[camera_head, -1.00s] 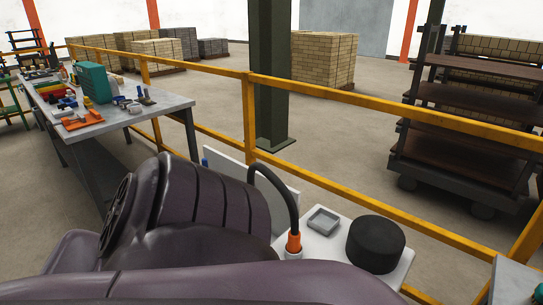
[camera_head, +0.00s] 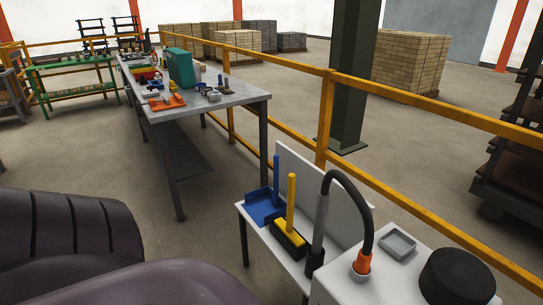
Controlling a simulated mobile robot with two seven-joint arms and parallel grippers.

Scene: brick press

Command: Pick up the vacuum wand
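The vacuum wand (camera_head: 319,230) is a grey tube with a dark lower end. It stands upright at a small white table's right end, beside the white vacuum unit (camera_head: 335,290). A black hose (camera_head: 355,186) arches from its top to an orange cuff (camera_head: 362,262) on the unit. Large dark purple links of my own arm fill the lower left. Neither of my grippers shows, and nothing of mine touches the wand in view.
A blue dustpan (camera_head: 264,205) and a yellow-handled brush (camera_head: 290,228) stand on the white table (camera_head: 262,250), left of the wand. A yellow railing (camera_head: 420,113) runs behind. A long workbench (camera_head: 237,93) with tools stands farther back. Open floor lies between.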

